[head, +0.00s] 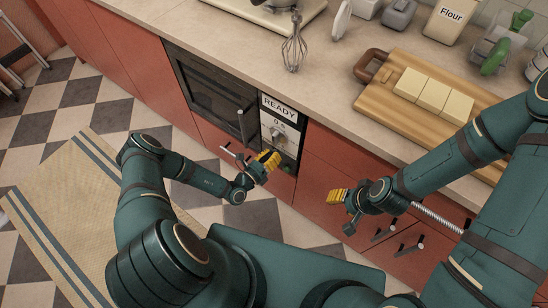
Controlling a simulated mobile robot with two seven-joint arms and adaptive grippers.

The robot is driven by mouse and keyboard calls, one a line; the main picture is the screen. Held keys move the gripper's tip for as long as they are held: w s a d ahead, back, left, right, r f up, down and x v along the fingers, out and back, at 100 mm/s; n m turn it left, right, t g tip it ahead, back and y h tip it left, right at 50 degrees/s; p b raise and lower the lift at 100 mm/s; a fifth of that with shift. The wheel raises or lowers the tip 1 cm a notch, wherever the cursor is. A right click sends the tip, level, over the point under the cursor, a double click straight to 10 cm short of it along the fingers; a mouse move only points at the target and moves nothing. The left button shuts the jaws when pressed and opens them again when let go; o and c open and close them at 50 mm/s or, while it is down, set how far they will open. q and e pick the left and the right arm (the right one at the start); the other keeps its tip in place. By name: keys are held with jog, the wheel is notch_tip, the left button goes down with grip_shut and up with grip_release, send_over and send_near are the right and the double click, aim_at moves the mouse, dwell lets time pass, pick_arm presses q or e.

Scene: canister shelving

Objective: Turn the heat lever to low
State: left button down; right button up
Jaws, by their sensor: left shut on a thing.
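The oven's control panel (279,133) is a narrow upright strip with a READY label (280,106), a small scale and a round knob. My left gripper (269,160), with yellow fingertips, is at the lower part of this panel. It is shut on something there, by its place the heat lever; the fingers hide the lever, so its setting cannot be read. My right gripper (338,196) hangs in front of the red cabinet to the right, away from the panel. No object shows in it, and its finger gap cannot be made out.
The dark oven door (208,100) with its upright handle is left of the panel. A light rod-shaped handle shows below it. A board with pale blocks (432,95), a whisk (294,50) and a flour canister (449,20) stand on the counter. The checkered floor at left holds a striped rug (60,215).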

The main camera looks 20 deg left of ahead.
pick_arm(q)
jog(key=shift+w+a+f+n+b, duration=0.15)
jog(key=shift+a+n+b, duration=0.25)
jog(key=shift+n, duration=0.65)
jog(key=shift+w+a+f+n+b, duration=0.1)
jog(key=shift+w+a+n+b, duration=0.3)
jog(key=shift+n, duration=0.65)
jog(key=shift+s+a, duration=0.1)
jog(key=shift+s, duration=0.05)
jog(key=c, duration=0.8)
grip_release()
jog(key=shift+s, duration=0.15)
jog(key=shift+s+f, duration=0.1)
jog(key=shift+s, duration=0.1)
jog(key=v, duration=1.1)
jog(key=shift+s+a+f, duration=0.1)
jog(key=shift+s, duration=0.1)
